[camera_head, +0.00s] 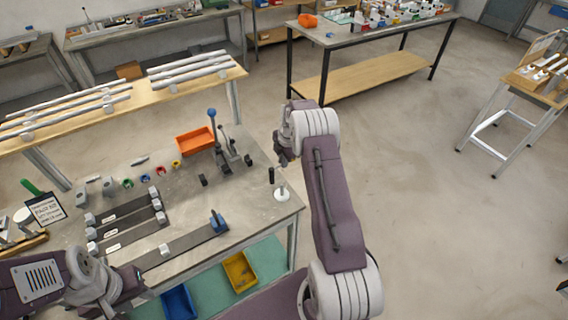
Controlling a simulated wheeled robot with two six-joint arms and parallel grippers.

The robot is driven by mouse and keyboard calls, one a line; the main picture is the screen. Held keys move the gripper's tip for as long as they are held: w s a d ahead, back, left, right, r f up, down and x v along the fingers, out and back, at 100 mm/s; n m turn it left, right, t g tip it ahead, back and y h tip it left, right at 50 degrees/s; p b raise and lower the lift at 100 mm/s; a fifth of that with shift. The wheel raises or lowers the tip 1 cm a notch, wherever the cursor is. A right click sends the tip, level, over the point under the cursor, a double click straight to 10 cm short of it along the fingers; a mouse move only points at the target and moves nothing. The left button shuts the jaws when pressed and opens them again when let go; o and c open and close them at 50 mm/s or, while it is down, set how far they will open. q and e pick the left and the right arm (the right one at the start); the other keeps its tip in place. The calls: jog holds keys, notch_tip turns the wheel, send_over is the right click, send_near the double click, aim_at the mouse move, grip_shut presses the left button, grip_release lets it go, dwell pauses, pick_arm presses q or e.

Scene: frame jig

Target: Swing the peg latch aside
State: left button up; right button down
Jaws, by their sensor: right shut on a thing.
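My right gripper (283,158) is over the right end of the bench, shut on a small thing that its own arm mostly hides. Just below it is a short dark peg (272,175), beside a white round base (281,194) near the bench edge. I cannot tell whether the peg touches the fingers, or for certain which part is the peg latch. The frame jig's dark bars (130,230) with pale end blocks lie at the left. A blue clamp (218,222) is at the right end of the lowest bar. My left gripper (118,300) is low at the left, its fingers unclear.
A lever press with a blue knob (211,113) stands at the back of the bench by an orange bin (195,141). Small coloured cups (160,171) stand in front. Blue (178,303) and yellow (240,271) bins sit on the lower shelf.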

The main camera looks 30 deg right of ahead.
jog(key=shift+w+r, duration=0.1)
jog(key=shift+r, duration=0.05)
dwell(0.3)
jog(key=c, duration=1.5)
grip_release()
notch_tip(320, 180, up, 9)
jog(key=s+b, duration=0.1)
jog(key=b, duration=0.1)
jog(key=shift+s, duration=0.4)
